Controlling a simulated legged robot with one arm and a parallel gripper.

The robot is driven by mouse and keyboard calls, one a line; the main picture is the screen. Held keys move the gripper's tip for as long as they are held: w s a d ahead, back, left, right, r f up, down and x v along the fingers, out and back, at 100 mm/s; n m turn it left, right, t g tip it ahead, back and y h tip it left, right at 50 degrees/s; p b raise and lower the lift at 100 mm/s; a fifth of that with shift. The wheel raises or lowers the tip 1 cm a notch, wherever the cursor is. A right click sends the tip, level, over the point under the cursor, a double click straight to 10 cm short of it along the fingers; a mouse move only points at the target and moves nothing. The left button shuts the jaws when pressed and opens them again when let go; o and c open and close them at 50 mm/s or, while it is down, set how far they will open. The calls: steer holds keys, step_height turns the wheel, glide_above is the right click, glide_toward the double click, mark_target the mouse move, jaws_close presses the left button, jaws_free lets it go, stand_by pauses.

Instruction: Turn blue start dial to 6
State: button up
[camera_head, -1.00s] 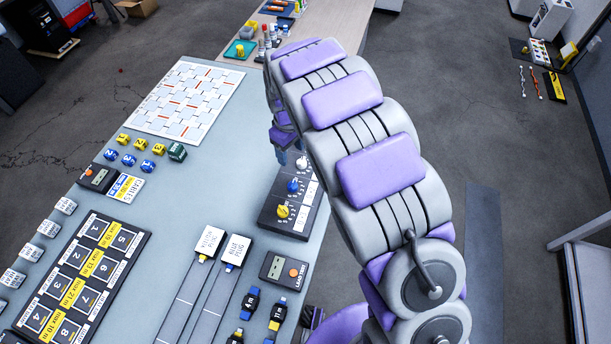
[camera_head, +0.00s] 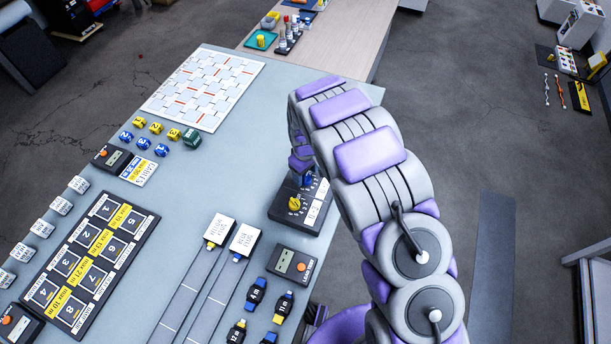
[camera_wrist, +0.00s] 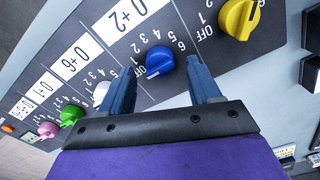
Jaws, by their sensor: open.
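The blue dial (camera_wrist: 160,61) sits on a dark dial panel (camera_wrist: 190,85) in the wrist view, between the open fingers of my gripper (camera_wrist: 162,88) and slightly beyond their tips. Its white pointer mark is toward its lower left, and printed numbers surround it. The fingers do not appear closed on it. A yellow dial (camera_wrist: 238,17) is at upper right, and a white dial (camera_wrist: 101,92) is partly hidden by the left finger. In the head view, my gripper (camera_head: 304,180) is over the panel (camera_head: 287,211) and hides the blue dial; the yellow dial (camera_head: 295,204) shows in front.
Green (camera_wrist: 72,114) and pink (camera_wrist: 48,129) dials are farther left along the panel. In the head view, a small meter (camera_head: 291,264) and two white-labelled strips (camera_head: 245,239) lie nearer on the table. The table (camera_head: 215,180) is bare left of the panel.

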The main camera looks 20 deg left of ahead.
steer(key=shift+f, duration=0.85)
steer(key=c, duration=1)
steer(key=shift+c, duration=0.2)
